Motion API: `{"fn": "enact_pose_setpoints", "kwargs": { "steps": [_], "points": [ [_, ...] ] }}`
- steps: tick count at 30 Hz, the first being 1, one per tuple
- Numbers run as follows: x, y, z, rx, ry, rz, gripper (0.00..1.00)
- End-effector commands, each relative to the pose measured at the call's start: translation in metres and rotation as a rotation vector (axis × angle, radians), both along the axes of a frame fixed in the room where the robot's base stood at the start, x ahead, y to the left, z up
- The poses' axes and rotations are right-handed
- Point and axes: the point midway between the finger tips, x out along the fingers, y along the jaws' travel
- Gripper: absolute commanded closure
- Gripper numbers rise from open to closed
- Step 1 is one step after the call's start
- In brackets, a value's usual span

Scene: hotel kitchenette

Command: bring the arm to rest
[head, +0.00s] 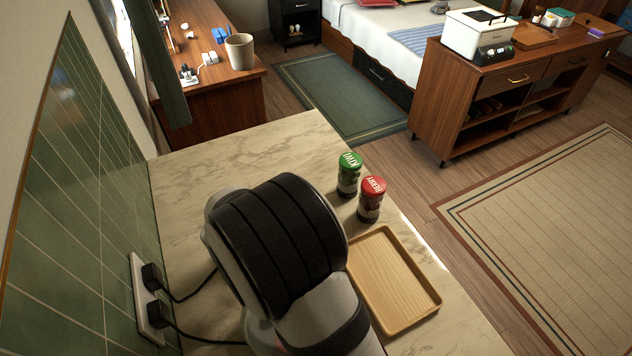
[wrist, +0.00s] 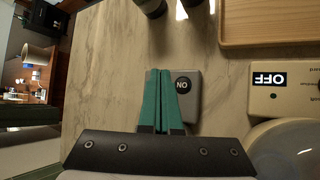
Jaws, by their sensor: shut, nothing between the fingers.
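My gripper (wrist: 158,76) shows in the wrist view with its two teal fingers together and nothing between them. The fingers are over the marble counter (wrist: 110,65), and a grey block with a round black "ON" button (wrist: 191,97) appears just right of them, partly covered by them. I cannot tell whether they touch it. In the head view my black and white arm fills the lower middle over the counter (head: 255,150) and hides the gripper and the block.
A green-lidded kiwi jar (head: 348,175) and a red-lidded berry jar (head: 371,200) stand beside the wooden tray (head: 437,303), which is empty. A cream appliance with an "OFF" label (wrist: 268,78) is right of the gripper. Corded plugs (head: 152,278) sit in the left wall outlet.

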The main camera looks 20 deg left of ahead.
Motion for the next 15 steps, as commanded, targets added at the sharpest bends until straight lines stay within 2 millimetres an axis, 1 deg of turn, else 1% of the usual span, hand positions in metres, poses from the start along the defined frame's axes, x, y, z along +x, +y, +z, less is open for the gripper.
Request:
{"fn": "enact_pose_setpoints", "kwargs": {
  "steps": [2,4,5,7,8,9,11,12,13,14,15],
  "points": [
    [0.001,-0.002,0.002,0.004,0.000,-0.011,1.00],
    [0.006,-0.021,0.012,0.032,-0.001,-0.092,1.00],
    [0.009,-0.036,0.020,0.056,0.000,-0.159,1.00],
    [0.012,-0.091,0.046,0.140,0.001,-0.402,1.00],
    [0.008,-0.120,0.058,0.186,0.002,-0.533,1.00],
    [-0.002,-0.161,0.073,0.255,0.007,-0.728,1.00],
    [-0.031,-0.218,0.092,0.366,0.018,-1.035,1.00],
    [-0.058,-0.250,0.101,0.448,0.028,-1.251,1.00],
    [-0.082,-0.269,0.107,0.513,0.040,-1.417,1.00],
    [-0.107,-0.284,0.111,0.585,0.054,-1.583,1.00],
    [-0.142,-0.295,0.116,0.685,0.080,-1.803,1.00]
  ]
}}
